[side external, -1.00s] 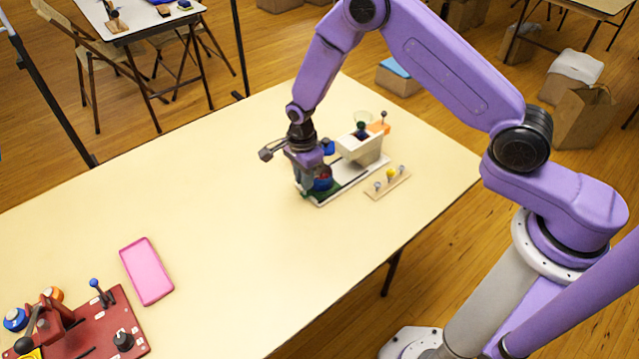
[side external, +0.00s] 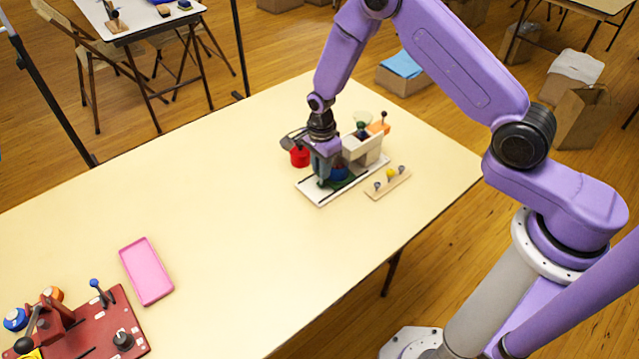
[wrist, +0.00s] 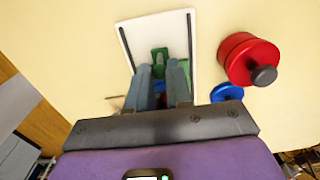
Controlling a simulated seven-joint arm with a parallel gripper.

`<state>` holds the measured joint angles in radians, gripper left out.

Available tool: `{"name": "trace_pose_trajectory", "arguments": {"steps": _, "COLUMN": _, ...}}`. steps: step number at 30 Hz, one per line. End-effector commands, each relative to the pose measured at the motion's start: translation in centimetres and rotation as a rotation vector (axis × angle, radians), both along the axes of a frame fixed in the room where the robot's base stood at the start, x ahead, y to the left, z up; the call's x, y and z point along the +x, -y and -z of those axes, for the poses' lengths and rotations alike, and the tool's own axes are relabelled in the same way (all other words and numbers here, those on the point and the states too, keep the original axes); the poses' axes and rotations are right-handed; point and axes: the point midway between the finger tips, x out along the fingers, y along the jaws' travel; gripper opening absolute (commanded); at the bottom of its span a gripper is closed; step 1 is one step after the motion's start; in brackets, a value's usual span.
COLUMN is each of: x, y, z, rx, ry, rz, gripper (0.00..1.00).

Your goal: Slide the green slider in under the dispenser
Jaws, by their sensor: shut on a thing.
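The green slider (side external: 343,184) lies on a long white base (side external: 318,196) with dark slots, its right part close to the dispenser. A green upright part of it (wrist: 159,56) shows at the fingertips in the wrist view. My gripper (side external: 322,181) points down over the base and is shut on the green slider; the fingers hide much of the grip. A round blue thing (side external: 338,173) shows just right of the fingers, above the green. The cream dispenser (side external: 362,150) stands over the right part of the base. I cannot tell how far under it the slider reaches.
A red cylinder (wrist: 248,60) with a dark knob and a blue one (wrist: 227,92) stand beside the base. A small rack with knobs (side external: 388,183) lies in front. A pink tray (side external: 146,271) and a red board (side external: 110,325) are at left. The middle table is clear.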

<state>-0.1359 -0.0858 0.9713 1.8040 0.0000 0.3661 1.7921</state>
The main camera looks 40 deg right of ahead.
Motion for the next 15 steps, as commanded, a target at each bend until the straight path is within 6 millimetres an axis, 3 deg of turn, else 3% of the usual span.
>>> {"name": "trace_pose_trajectory", "arguments": {"steps": 15, "x": 0.0, "y": 3.2, "z": 0.0, "rx": 0.000, "ry": 0.000, "rz": 0.002, "gripper": 0.00}}
